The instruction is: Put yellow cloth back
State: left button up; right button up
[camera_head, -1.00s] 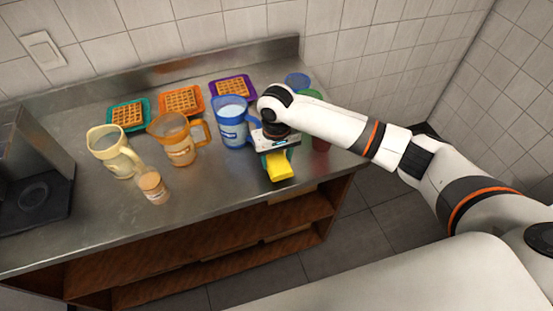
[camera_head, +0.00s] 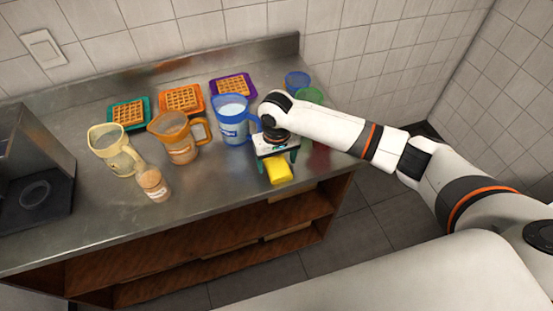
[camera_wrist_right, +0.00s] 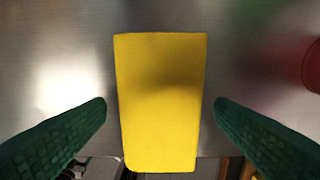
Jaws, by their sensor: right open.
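The yellow cloth (camera_head: 279,172) lies at the front edge of the steel counter in the head view. In the right wrist view the cloth (camera_wrist_right: 160,100) is a flat yellow rectangle, its lower end reaching past the counter edge. My right gripper (camera_head: 276,162) is above the cloth, with its green fingers apart. In the right wrist view the right gripper (camera_wrist_right: 160,103) has one finger on each side of the cloth, with a gap on both sides and nothing held. My left gripper is not in view.
A blue pitcher (camera_head: 233,125), an orange pitcher (camera_head: 175,143), a pale yellow pitcher (camera_head: 113,155) and a small jar (camera_head: 153,184) stand on the counter (camera_head: 205,185). Waffles on coloured trays lie behind. Blue (camera_head: 297,80) and green (camera_head: 311,96) cups stand at the back right.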

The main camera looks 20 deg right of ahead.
aim_at(276, 163)
notch_tip(276, 163, up, 12)
jog(key=b, duration=0.1)
jog(key=shift+a, duration=0.1)
dwell(0.6)
